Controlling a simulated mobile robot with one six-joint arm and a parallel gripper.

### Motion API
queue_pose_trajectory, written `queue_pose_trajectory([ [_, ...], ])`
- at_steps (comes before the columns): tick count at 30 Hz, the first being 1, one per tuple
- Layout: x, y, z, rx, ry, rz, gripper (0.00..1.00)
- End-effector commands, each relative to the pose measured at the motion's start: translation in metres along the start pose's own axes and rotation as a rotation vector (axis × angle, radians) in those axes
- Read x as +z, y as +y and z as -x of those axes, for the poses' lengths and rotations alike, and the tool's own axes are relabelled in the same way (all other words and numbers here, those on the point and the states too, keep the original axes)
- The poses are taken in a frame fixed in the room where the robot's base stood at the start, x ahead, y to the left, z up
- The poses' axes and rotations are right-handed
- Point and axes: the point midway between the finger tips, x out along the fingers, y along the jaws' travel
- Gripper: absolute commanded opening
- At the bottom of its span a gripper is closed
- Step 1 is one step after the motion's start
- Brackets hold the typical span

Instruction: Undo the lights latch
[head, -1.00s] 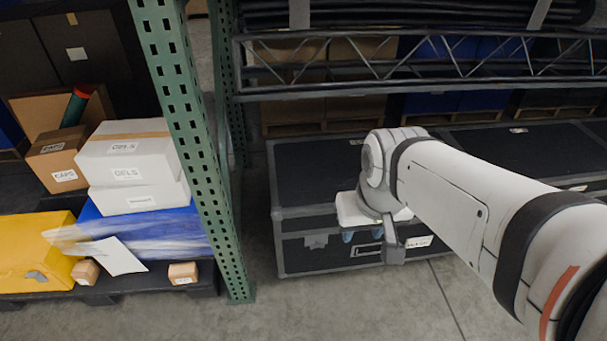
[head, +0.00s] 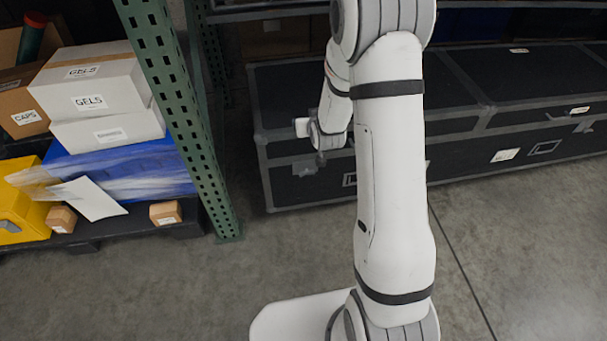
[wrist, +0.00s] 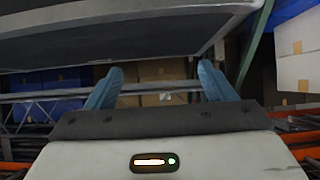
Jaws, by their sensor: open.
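A long black case (head: 285,95) with grey edges lies on the floor behind my arm. A grey latch (head: 306,167) shows on its front at the left end, and part of a label frame (head: 349,180) shows beside my arm. No lights wording is readable, so I cannot tell which latch is the lights one. My gripper is open and empty in the wrist view (wrist: 158,78), its two blue fingers apart. A dark, grey-edged surface (wrist: 120,35) fills the top of that view. In the head view my arm's end is by the case front, its fingers hidden.
A green rack post (head: 180,110) stands left of the case. Left of it, a dark pallet (head: 130,226) holds white boxes (head: 95,85), a blue wrapped load and a yellow case. Another black case (head: 530,85) lies right. The front floor is clear.

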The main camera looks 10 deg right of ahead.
Motion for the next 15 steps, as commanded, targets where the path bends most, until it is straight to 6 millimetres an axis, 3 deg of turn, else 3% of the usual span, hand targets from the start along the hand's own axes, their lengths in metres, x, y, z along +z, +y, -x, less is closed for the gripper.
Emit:
queue_pose_trajectory([
  [1, 0.03, 0.0, -0.028, 0.0, 0.03, -0.001, 0.76],
  [6, 0.09, 0.0, -0.088, 0.002, 0.186, -0.001, 0.76],
  [10, 0.145, 0.0, -0.121, 0.002, 0.303, -0.002, 0.76],
  [15, 0.212, 0.0, -0.143, 0.002, 0.445, -0.002, 0.76],
])
